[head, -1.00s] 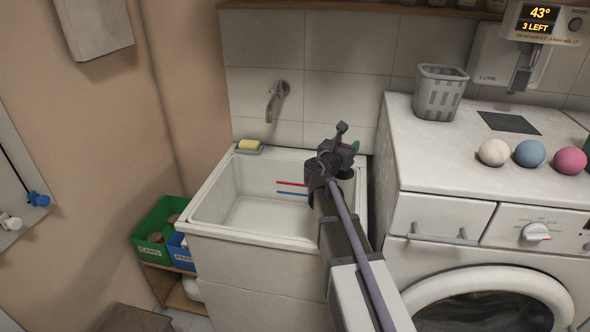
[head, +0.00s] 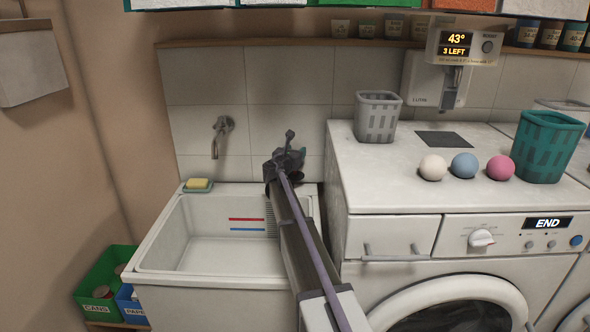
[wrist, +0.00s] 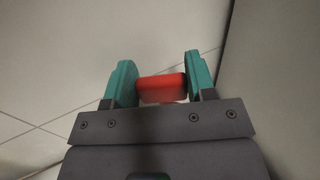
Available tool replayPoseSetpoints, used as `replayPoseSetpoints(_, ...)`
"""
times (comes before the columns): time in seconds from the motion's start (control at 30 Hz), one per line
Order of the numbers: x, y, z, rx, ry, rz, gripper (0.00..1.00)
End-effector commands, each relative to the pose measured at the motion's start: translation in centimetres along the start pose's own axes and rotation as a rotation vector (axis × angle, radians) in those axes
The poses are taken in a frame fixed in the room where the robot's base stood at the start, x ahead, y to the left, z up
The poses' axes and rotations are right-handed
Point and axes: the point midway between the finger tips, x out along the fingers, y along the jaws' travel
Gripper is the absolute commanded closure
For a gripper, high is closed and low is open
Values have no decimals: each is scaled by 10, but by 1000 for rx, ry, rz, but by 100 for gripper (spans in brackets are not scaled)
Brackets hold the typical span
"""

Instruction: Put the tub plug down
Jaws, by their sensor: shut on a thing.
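My gripper (wrist: 161,85) is shut on a red block-like piece, the tub plug (wrist: 162,88), held between two teal fingers in the wrist view. In the head view my gripper (head: 299,160) is at the back right of the white tub (head: 158,240), in front of the tiled wall. The plug cannot be made out there, as my wrist and arm cover it. The tub appears empty inside, with a red and a blue line on its inner wall. My arm hides part of its right side.
A soap dish with yellow soap (head: 198,185) sits on the tub's back left corner, below a wall tap (head: 220,135). To the right, a white washer top (head: 375,180) holds a grey basket (head: 377,117), three balls (head: 464,165) and a teal basket (head: 546,147). Bins (head: 105,275) stand lower left.

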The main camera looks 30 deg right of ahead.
Motion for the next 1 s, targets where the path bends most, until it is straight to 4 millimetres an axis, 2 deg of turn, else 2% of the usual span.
replayPoseSetpoints(0.03,-1,0,-17,0,0,0,94)
replayPoseSetpoints(0.2,-1,-1,-18,0,0,0,94)
replayPoseSetpoints(0.27,-1,-1,-25,0,0,0,94)
replayPoseSetpoints(0.43,-1,0,-60,0,0,0,94)
replayPoseSetpoints(0.67,2,1,-55,0,0,0,94)
replayPoseSetpoints(0.83,2,1,-60,0,0,0,94)
replayPoseSetpoints(0.87,2,1,-59,0,0,0,47)
replayPoseSetpoints(1.0,2,1,-58,0,0,0,33)
